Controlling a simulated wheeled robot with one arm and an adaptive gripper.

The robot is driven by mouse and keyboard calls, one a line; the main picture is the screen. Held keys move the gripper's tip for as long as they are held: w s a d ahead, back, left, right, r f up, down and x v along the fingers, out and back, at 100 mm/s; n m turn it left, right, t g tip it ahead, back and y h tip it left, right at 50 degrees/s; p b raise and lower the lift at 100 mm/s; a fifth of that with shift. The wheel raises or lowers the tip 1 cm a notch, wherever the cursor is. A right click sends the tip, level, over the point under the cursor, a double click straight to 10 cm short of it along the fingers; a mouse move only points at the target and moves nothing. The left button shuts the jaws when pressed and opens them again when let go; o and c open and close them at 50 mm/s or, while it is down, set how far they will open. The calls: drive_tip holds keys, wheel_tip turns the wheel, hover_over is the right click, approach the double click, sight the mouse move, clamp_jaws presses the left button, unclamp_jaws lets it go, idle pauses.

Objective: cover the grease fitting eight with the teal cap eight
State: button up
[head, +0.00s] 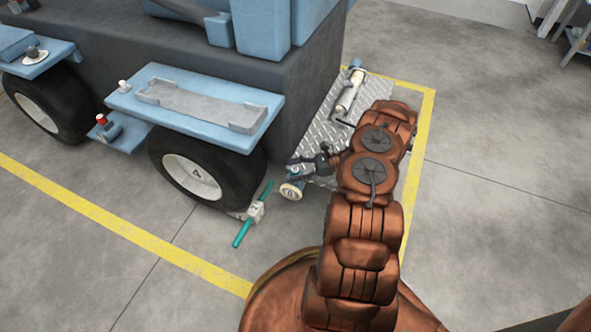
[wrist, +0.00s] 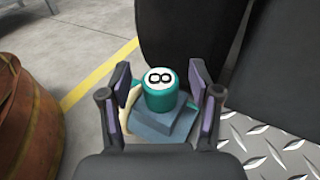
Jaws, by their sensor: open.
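The teal cap eight (wrist: 160,92) stands upright on a blue-grey block (wrist: 163,125) in the wrist view, its white top marked 8. My gripper (wrist: 160,90) is open, with one finger on each side of the cap and gaps visible between. In the head view my gripper (head: 297,168) is low beside the diamond-plate, near a round pale piece (head: 291,190) with a dark mark. No bare grease fitting shows; whether one is under the cap is hidden.
A machine wheel (head: 195,175) marked 4 stands left of my gripper. A teal rod with a pale block (head: 256,212) lies by it. The diamond-plate (head: 325,125) holds a cylindrical tool (head: 349,92). Open floor lies to the right, beyond the yellow line (head: 425,125).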

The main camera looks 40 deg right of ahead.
drive_tip(key=shift+d, duration=0.1)
drive_tip(key=v, duration=1.2)
drive_tip(key=shift+s+f, duration=0.1)
idle(0.3)
